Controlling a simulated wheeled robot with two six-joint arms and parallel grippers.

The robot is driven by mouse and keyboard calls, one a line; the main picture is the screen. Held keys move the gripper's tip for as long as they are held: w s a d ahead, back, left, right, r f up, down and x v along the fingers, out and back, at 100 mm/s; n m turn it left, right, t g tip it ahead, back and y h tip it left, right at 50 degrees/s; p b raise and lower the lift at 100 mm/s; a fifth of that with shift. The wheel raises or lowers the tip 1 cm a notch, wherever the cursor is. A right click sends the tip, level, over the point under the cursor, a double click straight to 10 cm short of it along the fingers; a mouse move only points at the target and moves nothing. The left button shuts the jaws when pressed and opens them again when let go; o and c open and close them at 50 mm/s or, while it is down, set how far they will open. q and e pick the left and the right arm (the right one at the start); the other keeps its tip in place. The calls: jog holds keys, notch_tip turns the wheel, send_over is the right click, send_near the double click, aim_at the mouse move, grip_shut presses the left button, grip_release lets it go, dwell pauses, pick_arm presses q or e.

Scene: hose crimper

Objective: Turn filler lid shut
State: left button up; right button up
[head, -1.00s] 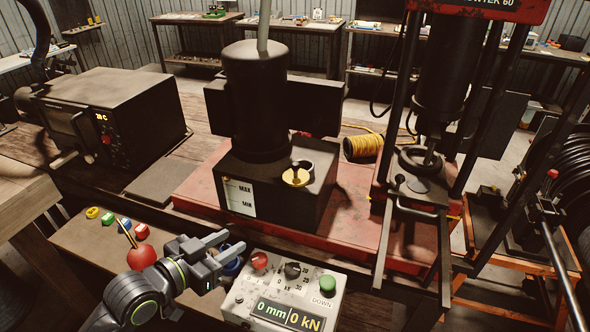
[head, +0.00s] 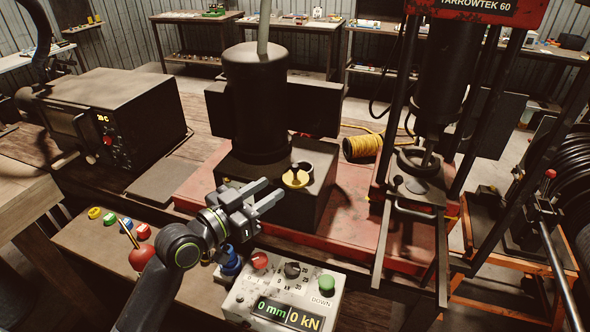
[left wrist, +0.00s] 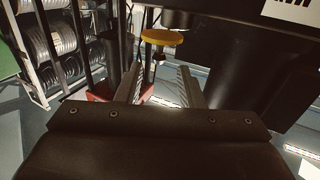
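The yellow filler lid (head: 295,180) is at the top of the dark pump tank (head: 318,208), beside a dark round filler neck (head: 302,166). I cannot tell how far the lid covers the neck. My left gripper (head: 274,188) is just left of and in front of the lid, with its fingers apart and nothing between them. In the left wrist view the yellow lid (left wrist: 162,36) shows beyond and between the two open fingers (left wrist: 160,82), apart from them. My right gripper is not in view.
A control box (head: 283,296) with knobs and a display stands below my left arm. The press (head: 415,180) stands to the right of the tank. The dark motor cylinder (head: 255,95) rises behind the lid.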

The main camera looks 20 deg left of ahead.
aim_at(293, 175)
pick_arm(q)
jog(key=p+x, duration=0.2)
jog(key=x, duration=0.7)
grip_shut()
jog(key=shift+f+b, duration=0.15)
jog(key=shift+b, duration=0.45)
jog(key=m+g+h+b, duration=0.2)
jog(key=b, duration=0.4)
jog(key=w+a+m+g+h+b, duration=0.1)
jog(key=m+g+h+b, duration=0.1)
jog(key=b, duration=0.4)
jog(key=w+m+g+h+b, duration=0.1)
jog(key=m+g+h+b, duration=0.1)
jog(key=b, duration=0.5)
jog(key=shift+a+g+h, duration=0.15)
jog(key=shift+g+h, duration=0.25)
jog(key=shift+h, duration=0.2)
jog(key=shift+w+m+g+h+b, duration=0.1)
jog(key=shift+m+g+h+b, duration=0.55)
jog(key=shift+b, duration=0.65)
jog(key=shift+r+m+g, duration=0.2)
jog(key=shift+m+g, duration=0.05)
